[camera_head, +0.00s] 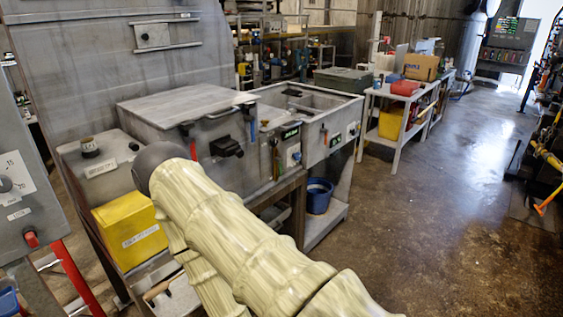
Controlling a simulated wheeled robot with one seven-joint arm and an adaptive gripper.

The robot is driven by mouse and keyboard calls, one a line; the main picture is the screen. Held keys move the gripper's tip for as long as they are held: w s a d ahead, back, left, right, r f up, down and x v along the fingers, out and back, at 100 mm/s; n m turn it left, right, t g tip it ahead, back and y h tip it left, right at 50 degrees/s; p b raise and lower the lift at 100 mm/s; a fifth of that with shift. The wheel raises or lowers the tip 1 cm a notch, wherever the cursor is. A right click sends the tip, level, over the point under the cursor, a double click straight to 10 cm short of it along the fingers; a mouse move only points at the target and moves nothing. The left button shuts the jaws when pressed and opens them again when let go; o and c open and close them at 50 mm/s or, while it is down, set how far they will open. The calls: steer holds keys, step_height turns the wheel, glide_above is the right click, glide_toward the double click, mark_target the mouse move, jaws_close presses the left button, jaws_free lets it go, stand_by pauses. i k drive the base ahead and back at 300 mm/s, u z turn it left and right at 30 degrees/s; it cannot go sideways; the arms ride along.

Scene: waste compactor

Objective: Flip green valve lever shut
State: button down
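A small, thin green lever-like part (276,160) hangs on the front of the grey metal unit (225,165), right of a black fitting (226,147). It is too small for me to tell whether this is the valve lever or how it is set. My pale, ribbed arm crosses the foreground from the lower right and bends at a dark joint in front of the unit's left part. It hides part of the unit's lower front. My gripper is out of view.
A blue lever (252,131) and a red lever (193,148) are on the same unit. A yellow box (131,230) stands at left. A blue bucket (319,196) stands under the sink. White tables (386,137) stand behind. The floor (440,215) at right is clear.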

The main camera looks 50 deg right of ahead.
mark_target(278, 160)
steer(key=z, duration=1.5)
steer(key=k, duration=0.65)
steer(key=u, duration=0.5)
steer(key=i, duration=1.6)
steer(key=z, duration=0.2)
